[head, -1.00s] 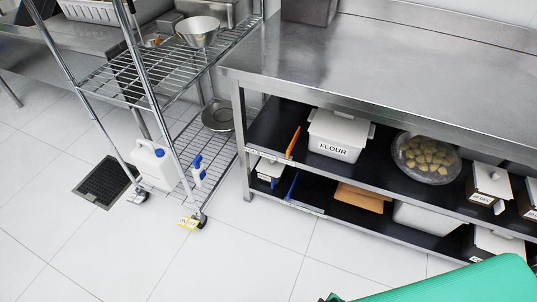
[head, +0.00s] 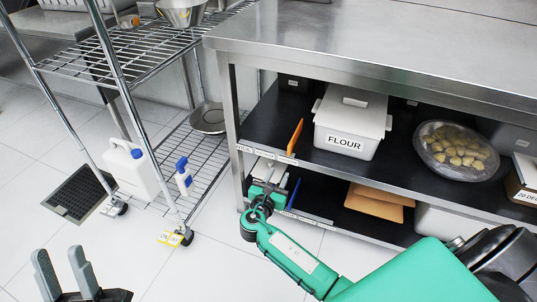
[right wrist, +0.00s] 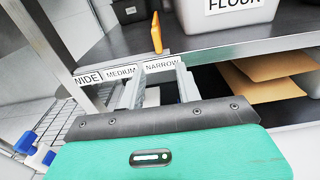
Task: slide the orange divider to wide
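The orange divider (head: 295,137) stands upright on the upper shelf under the steel table, left of the flour bin. In the right wrist view the orange divider (right wrist: 156,32) is behind the front-edge label strip, above NARROW (right wrist: 161,65); MEDIUM (right wrist: 121,71) and WIDE (right wrist: 88,77) are to its left. My right gripper (head: 269,187) is in front of the shelf edge, below the divider. In the wrist view its fingers (right wrist: 160,78) are apart with nothing between them, short of the divider. My left gripper (head: 62,256) is open and empty at lower left.
The white flour bin (head: 350,122) stands right of the divider. A blue divider (head: 293,193) is on the lower shelf. The table's front leg (head: 233,125) and a wire rack (head: 120,85) are on the left.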

